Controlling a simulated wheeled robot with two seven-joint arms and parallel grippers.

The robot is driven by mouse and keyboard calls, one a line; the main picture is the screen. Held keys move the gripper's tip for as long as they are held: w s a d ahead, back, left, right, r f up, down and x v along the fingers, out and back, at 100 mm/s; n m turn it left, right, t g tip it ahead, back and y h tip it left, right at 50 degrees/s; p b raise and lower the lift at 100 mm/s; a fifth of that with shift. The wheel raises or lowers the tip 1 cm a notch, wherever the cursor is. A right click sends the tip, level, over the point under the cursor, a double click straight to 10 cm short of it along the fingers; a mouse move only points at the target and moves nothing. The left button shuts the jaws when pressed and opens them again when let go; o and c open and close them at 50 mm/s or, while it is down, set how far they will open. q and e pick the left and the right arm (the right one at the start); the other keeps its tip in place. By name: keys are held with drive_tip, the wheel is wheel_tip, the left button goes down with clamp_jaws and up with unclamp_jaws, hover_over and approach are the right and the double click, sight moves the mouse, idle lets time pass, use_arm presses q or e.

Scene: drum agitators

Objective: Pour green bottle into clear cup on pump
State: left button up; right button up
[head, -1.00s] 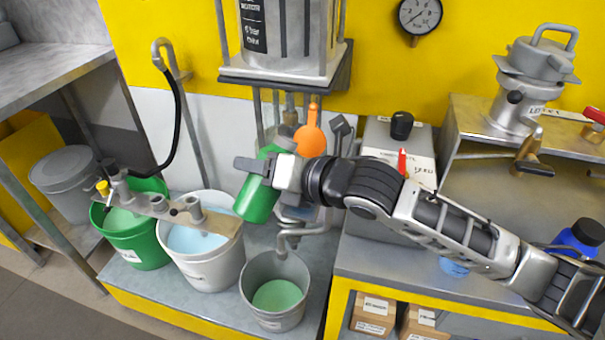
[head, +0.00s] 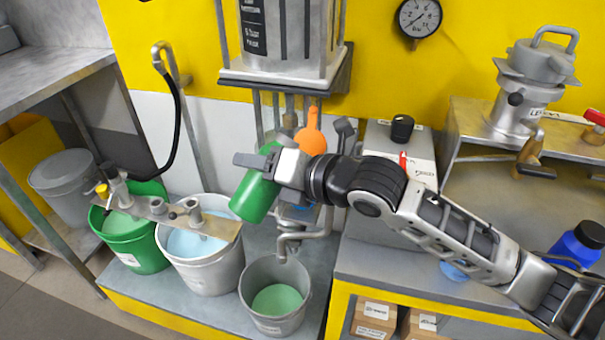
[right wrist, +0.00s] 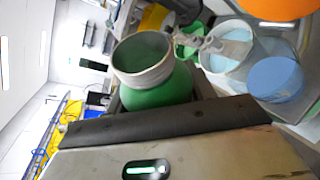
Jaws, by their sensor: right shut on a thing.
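My right gripper (head: 268,163) is shut on the green bottle (head: 250,200), holding it in the air in front of the pump (head: 293,235). The bottle leans, its lower end towards the lower left in the head view. In the right wrist view the bottle (right wrist: 158,92) shows a wide open mouth with a grey rim and a dark green inside. No clear cup stands out for certain. A round blue thing (right wrist: 275,79) shows in the right wrist view, and a little blue shows under my gripper in the head view. My left gripper is not in view.
A grey bucket with green liquid (head: 272,322) stands below the pump spout. A white bucket (head: 212,275) and a green bucket (head: 145,255) stand to its left under a metal bar (head: 158,209). An orange funnel-like thing (head: 310,138) is behind my gripper.

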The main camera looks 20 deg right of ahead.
drive_tip(key=shift+s+a+f+m+y+b, duration=0.1)
drive_tip(key=shift+a+f+m+y+b, duration=0.15)
drive_tip(key=shift+m+b, duration=0.45)
idle(1.7)
drive_tip(key=shift+r+m+y, duration=0.35)
drive_tip(key=shift+r+m, duration=0.15)
drive_tip(key=shift+m, duration=0.1)
idle(1.9)
drive_tip(key=shift+s+f+m+y+b, duration=0.1)
drive_tip(key=shift+f+m+y+b, duration=0.25)
drive_tip(key=shift+m+b, duration=0.35)
idle(1.8)
drive_tip(key=shift+r, duration=0.15)
idle(0.5)
